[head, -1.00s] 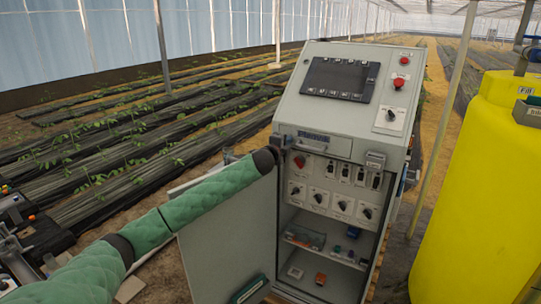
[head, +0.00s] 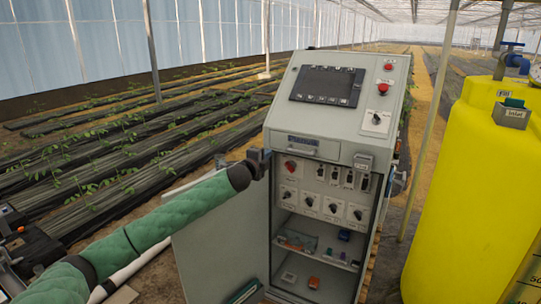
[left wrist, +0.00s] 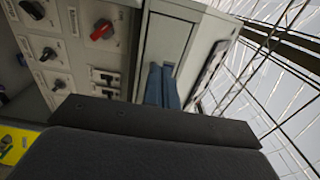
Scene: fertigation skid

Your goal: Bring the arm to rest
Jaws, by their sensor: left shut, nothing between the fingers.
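My left arm reaches in from the left in a green quilted sleeve. My left gripper (head: 262,163) is at the upper left front edge of the grey control cabinet (head: 325,122), beside the drawer front. Its blue-grey fingers also show in the left wrist view (left wrist: 162,86), closed together with nothing held. They point toward the drawer front (left wrist: 167,40). I cannot tell whether they touch the cabinet. My right gripper is not in view.
The cabinet door (head: 222,245) hangs open under my left arm. Switches and shelves with small items fill the cabinet. A yellow tank (head: 465,200) stands at right, with a thin post (head: 430,130) between. Planted rows lie behind.

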